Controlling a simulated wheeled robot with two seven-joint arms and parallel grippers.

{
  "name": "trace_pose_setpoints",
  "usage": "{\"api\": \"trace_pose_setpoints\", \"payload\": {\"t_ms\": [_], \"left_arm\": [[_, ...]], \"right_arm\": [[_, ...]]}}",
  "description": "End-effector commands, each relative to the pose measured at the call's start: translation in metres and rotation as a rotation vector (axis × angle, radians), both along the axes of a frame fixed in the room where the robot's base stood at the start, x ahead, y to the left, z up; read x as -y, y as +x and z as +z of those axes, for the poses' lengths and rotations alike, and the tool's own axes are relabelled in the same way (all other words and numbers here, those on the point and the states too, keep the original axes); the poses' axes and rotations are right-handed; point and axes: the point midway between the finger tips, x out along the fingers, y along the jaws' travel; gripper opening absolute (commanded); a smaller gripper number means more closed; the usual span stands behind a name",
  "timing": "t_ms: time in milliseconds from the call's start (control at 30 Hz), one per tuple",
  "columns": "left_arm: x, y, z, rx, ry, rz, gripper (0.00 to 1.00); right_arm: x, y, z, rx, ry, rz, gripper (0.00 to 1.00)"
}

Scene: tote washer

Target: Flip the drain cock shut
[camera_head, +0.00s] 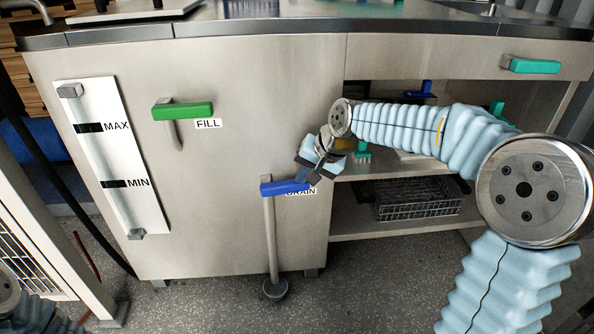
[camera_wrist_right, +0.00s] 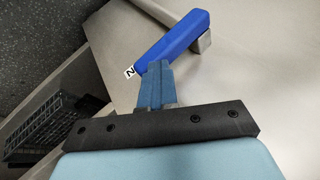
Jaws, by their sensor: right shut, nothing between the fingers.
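The drain cock has a blue lever handle (camera_head: 284,187) on top of a grey pipe, on the front panel by the partly covered DRAIN label (camera_head: 301,191). The handle lies about level and points right from its pivot. My right gripper (camera_head: 314,178) is shut and empty, its fingertips at the handle's right end. In the right wrist view the blue handle (camera_wrist_right: 172,48) lies just beyond the closed fingertips (camera_wrist_right: 157,72). I cannot tell whether they touch it. My left gripper is not in view.
A green FILL handle (camera_head: 183,111) sits higher on the panel, right of the level gauge (camera_head: 112,155). The drain pipe (camera_head: 271,235) runs down to a floor drain. An open shelf with a wire basket (camera_head: 417,198) is to the right, behind my right arm.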

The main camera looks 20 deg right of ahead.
Motion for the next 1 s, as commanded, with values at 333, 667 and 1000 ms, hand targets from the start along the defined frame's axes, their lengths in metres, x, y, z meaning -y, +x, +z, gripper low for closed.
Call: {"api": "trace_pose_setpoints", "payload": {"t_ms": [333, 667, 1000], "left_arm": [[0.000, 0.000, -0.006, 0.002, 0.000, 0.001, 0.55], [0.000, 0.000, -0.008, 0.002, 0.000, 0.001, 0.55], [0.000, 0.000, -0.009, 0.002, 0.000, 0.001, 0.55]], "right_arm": [[0.009, -0.003, -0.018, -0.002, -0.001, -0.001, 0.00], [0.012, -0.004, -0.026, -0.011, -0.003, -0.002, 0.00], [0.013, -0.005, -0.030, -0.018, -0.006, -0.003, 0.00]]}}
